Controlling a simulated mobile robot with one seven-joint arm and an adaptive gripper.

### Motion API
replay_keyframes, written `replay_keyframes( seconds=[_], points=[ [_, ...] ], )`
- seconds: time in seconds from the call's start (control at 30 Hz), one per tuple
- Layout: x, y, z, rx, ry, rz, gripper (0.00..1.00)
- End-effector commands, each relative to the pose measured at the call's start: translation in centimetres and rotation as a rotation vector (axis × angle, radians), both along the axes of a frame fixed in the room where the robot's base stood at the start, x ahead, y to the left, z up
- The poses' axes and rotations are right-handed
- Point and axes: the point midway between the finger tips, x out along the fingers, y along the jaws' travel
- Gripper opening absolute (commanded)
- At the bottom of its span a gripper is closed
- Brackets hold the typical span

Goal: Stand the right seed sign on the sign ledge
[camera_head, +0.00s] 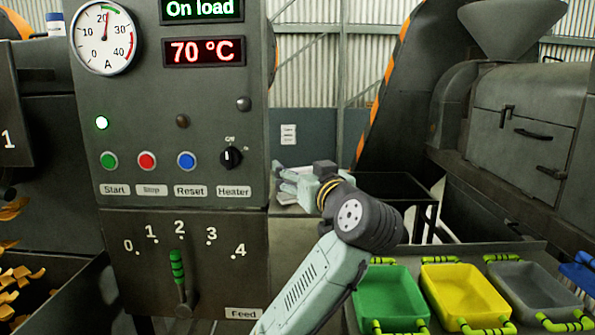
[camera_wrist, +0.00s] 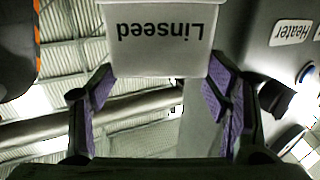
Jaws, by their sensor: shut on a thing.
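A pale sign (camera_wrist: 160,35) reading "Linseed" shows upside down at the top of the wrist view. My gripper (camera_wrist: 160,74) is shut on this sign, with its purple-padded fingers at the sign's two sides. The sign's upper part in that picture is cut off by the frame. I cannot make out the sign ledge or other seed signs for certain.
The control panel (camera_head: 205,85) shows "On load" and 70 °C; its heater knob (camera_head: 230,157) also appears in the wrist view (camera_wrist: 276,97). The feed lever (camera_head: 178,270) stands near 2. Green (camera_head: 390,295), yellow (camera_head: 463,290) and grey (camera_head: 532,288) trays sit at lower right.

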Motion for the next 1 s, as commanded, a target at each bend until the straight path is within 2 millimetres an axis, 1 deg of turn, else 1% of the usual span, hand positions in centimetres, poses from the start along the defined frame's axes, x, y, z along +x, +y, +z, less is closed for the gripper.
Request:
replay_keyframes(
  seconds=[0.2,0.23,0.5,0.8,0.9,1.0],
  points=[
    [0.0,0.0,-0.5,0.001,0.001,-0.001,0.51],
    [0.0,0.0,-0.4,0.001,0.001,-0.001,0.71],
    [0.0,0.0,-0.3,0.001,0.000,0.000,0.89],
    [0.0,0.0,-0.2,0.001,0.000,0.000,0.90],
    [0.0,0.0,0.3,0.001,-0.001,0.001,0.90],
    [-1.0,-0.6,0.0,0.001,-0.002,-0.003,0.90]
  ],
)
